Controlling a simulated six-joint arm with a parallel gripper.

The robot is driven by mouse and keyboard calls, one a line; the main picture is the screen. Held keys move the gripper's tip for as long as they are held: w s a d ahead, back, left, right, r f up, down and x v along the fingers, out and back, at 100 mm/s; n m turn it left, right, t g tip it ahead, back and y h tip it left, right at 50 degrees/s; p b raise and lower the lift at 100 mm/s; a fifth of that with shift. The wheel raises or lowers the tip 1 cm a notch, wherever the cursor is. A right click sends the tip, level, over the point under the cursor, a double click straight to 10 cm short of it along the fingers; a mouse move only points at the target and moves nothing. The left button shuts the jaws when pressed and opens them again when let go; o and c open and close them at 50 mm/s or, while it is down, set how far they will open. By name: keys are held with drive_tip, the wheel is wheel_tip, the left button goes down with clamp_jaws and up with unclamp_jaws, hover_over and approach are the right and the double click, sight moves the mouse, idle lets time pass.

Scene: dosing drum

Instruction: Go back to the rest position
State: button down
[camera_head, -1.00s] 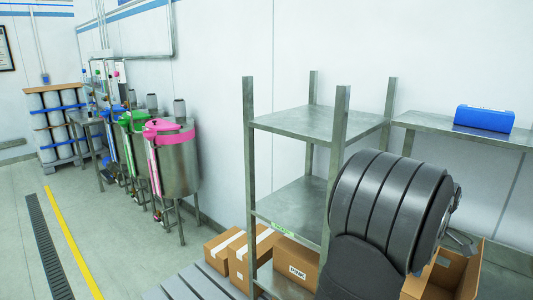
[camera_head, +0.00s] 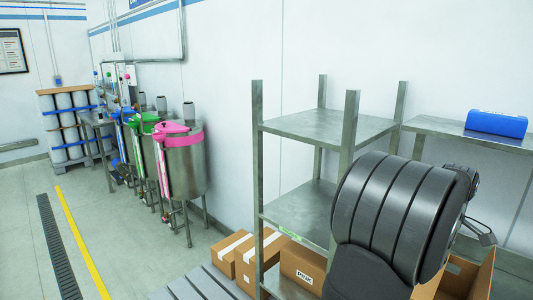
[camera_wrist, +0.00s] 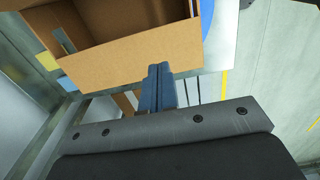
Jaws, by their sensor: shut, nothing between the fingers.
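My gripper (camera_wrist: 158,72) is shut and empty; its blue-grey fingers lie together in the middle of the wrist view. In the head view a small part of the gripper (camera_head: 487,238) shows at the right, beyond my dark ribbed arm, which hides much of it. An open cardboard box (camera_wrist: 125,45) lies beyond the fingertips in the wrist view. I cannot tell how far apart they are. An open box (camera_head: 483,272) also shows at the lower right of the head view, partly behind my arm.
A metal shelf rack (camera_head: 258,165) stands beside my arm, with closed cartons (camera_head: 302,265) low down. A bench (camera_head: 460,130) at the right carries a blue case (camera_head: 496,124). Steel drums with pink (camera_head: 178,137), green and blue fittings stand left. The floor (camera_head: 130,240) at left is clear.

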wheel_tip(320, 180, down, 6)
drive_tip(key=shift+f, duration=0.2)
drive_tip(key=r, duration=0.2)
drive_tip(key=w+a+r, duration=0.1)
drive_tip(key=shift+a+r, duration=0.1)
drive_tip(key=shift+r, duration=0.15)
drive_tip(key=w+a+r, duration=0.2)
drive_tip(key=w+a, duration=0.4)
drive_tip(key=shift+r, duration=0.15)
